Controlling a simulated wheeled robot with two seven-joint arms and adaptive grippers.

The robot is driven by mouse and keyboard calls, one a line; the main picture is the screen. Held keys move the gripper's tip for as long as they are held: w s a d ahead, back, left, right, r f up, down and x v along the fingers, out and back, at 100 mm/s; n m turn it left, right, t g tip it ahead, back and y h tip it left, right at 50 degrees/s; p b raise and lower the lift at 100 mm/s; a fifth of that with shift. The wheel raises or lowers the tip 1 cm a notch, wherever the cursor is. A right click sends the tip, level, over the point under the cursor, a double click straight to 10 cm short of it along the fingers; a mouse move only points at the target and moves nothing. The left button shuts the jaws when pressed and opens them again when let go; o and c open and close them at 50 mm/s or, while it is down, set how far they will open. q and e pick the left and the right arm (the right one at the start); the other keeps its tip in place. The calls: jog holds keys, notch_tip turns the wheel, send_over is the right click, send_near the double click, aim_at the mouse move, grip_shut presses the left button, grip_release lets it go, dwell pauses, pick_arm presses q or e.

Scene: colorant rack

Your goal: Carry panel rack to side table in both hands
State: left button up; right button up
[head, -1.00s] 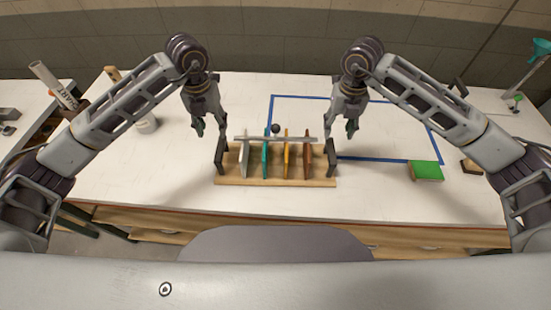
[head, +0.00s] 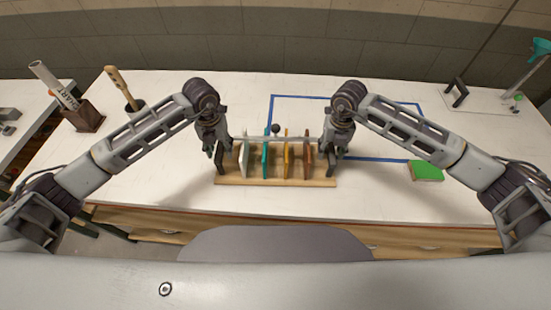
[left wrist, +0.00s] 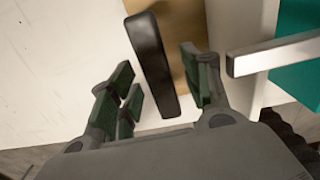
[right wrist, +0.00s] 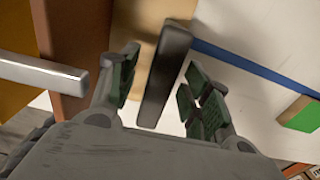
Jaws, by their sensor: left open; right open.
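The panel rack has a wooden base (head: 275,181) near the table's front edge, with upright white, teal, yellow and brown panels, a metal bar across them and a dark handle at each end. My left gripper (head: 221,150) is open at the left end; in the left wrist view its fingers (left wrist: 165,88) stand on either side of the dark handle (left wrist: 151,65). My right gripper (head: 334,152) is open at the right end; in the right wrist view its fingers (right wrist: 160,85) stand on either side of the other handle (right wrist: 164,75). Handle contact is unclear.
Blue tape (head: 345,97) outlines an area behind and right of the rack. A green block (head: 425,171) lies to the right. A brown holder (head: 84,118) with a tube and a brush or tool (head: 122,88) stand at left. A separate table (head: 22,125) is at far left.

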pick_arm(q)
jog(key=shift+f, duration=0.45)
pick_arm(e)
jog(key=shift+f, duration=0.4)
pick_arm(q)
jog(key=shift+c, duration=0.2)
pick_arm(e)
jog(key=shift+c, duration=0.2)
pick_arm(q)
grip_shut()
pick_arm(e)
grip_shut()
